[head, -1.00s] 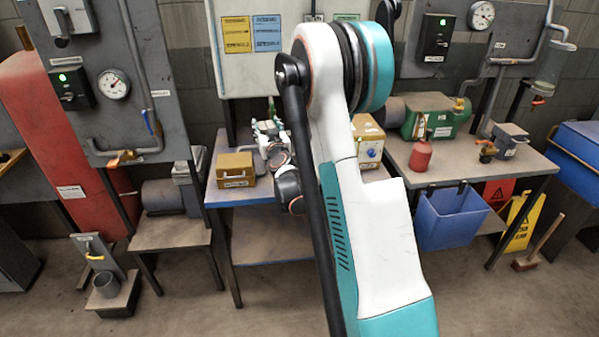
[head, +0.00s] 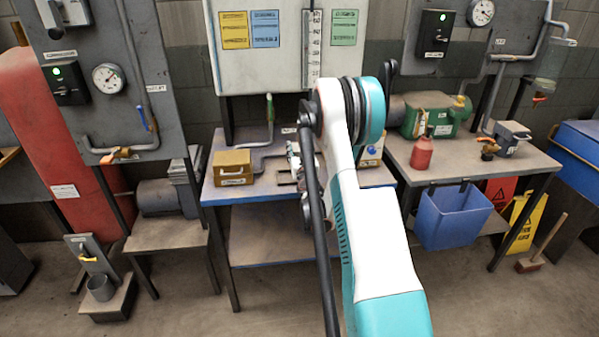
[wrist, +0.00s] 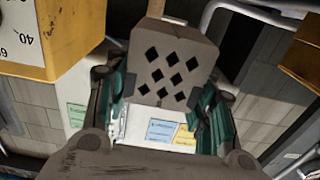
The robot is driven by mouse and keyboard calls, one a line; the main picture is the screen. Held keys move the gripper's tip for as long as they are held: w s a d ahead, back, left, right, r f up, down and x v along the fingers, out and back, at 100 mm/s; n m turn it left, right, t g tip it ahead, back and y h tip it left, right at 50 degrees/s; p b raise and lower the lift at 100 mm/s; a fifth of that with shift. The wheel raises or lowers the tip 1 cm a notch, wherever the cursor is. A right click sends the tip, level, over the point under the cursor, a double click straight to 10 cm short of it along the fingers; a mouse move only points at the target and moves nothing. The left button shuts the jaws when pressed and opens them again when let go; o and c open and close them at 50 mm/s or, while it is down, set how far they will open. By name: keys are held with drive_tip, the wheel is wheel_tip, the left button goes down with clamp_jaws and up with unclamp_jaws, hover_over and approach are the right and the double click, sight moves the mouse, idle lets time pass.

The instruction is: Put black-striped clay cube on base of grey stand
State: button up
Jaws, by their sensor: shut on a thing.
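My gripper (wrist: 164,86) is shut on a brown-grey clay block (wrist: 170,52) in the wrist view. The face toward the camera bears several black diamond-shaped marks or holes; I see no stripes on it. In the head view my arm mostly hides the gripper and block, over the blue-edged table (head: 215,192). A grey fixture with a green-tipped upright (head: 269,122) stands on this table, left of my gripper; it may be the grey stand. Its base is partly hidden, and I cannot tell whether the block touches anything.
A tan box (head: 233,167) sits left on the table. A wall cabinet (head: 262,60) hangs behind. A red can (head: 421,153) stands on the right table.

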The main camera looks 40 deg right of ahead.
drive_tip(key=shift+f+b, duration=1.1)
drive_tip(key=shift+f, duration=2.45)
drive_tip(key=shift+f, duration=0.15)
drive_tip(key=o, duration=1.2)
drive_tip(key=shift+c, duration=0.2)
drive_tip(key=shift+a, duration=0.1)
